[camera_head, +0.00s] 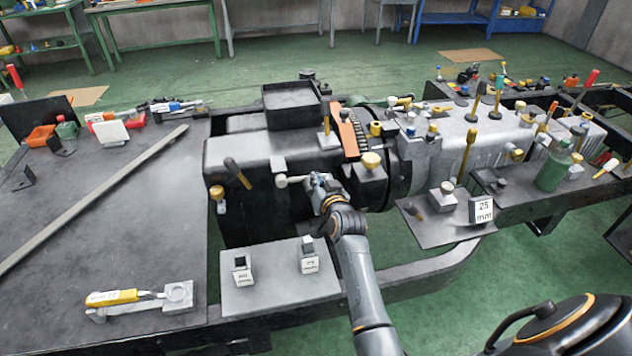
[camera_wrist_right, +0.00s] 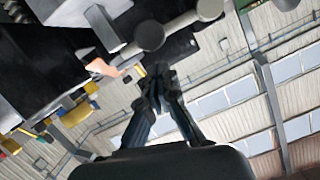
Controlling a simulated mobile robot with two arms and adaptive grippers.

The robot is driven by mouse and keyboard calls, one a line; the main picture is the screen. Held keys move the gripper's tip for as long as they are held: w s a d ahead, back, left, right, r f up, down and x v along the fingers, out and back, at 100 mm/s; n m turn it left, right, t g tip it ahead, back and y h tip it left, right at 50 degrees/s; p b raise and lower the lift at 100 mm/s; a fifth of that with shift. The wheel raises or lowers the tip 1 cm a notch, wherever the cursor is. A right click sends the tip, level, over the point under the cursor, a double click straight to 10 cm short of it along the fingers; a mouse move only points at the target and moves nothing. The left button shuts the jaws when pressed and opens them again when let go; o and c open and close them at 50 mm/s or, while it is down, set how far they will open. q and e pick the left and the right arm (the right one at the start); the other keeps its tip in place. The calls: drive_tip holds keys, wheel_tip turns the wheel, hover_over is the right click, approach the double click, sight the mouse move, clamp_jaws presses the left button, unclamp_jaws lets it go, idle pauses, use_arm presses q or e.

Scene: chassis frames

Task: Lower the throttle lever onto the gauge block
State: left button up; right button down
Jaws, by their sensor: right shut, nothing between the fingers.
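A pale lever with a round knob (camera_head: 282,181) sticks out from the front of the dark engine housing, roughly level. In the right wrist view a grey lever with round ends (camera_wrist_right: 150,36) lies just beyond my fingertips. My right gripper (camera_head: 318,181) is at the lever's right end in the head view. Its fingertips (camera_wrist_right: 159,78) are together and hold nothing; whether they touch the lever I cannot tell. A block marked 25 mm (camera_head: 483,210) stands on the right-hand plate. Two smaller labelled blocks, left (camera_head: 242,272) and right (camera_head: 309,264), stand on the lower grey plate. My left gripper is out of view.
A yellow-handled tool (camera_head: 112,298) and a long bar (camera_head: 95,198) lie on the dark left deck. A dark-handled lever (camera_head: 237,173) is left of the pale knob. A green bottle (camera_head: 553,170) stands right.

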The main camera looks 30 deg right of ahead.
drive_tip(key=shift+a+f, duration=0.2)
drive_tip(key=shift+f, duration=0.4)
drive_tip(key=shift+a+f, duration=0.1)
drive_tip(key=shift+f, duration=0.45)
